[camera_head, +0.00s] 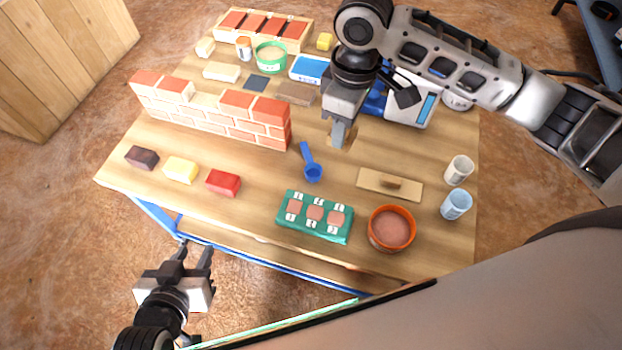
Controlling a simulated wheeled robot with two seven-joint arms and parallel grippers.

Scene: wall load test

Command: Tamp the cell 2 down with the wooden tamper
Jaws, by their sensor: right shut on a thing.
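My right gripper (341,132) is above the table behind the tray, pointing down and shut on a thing. A small tan wooden piece (350,137) shows at its fingers, likely the wooden tamper; most of it is hidden. My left gripper (197,254) is open and empty, off the table's front edge.
An orange bowl of brown fill (391,228), a wooden float (389,185), a blue scoop (310,163) and two cups (458,170) surround the tray. A low brick wall (215,118) stands behind left. Red (223,182), yellow (181,170) and dark (141,157) blocks lie in front of it.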

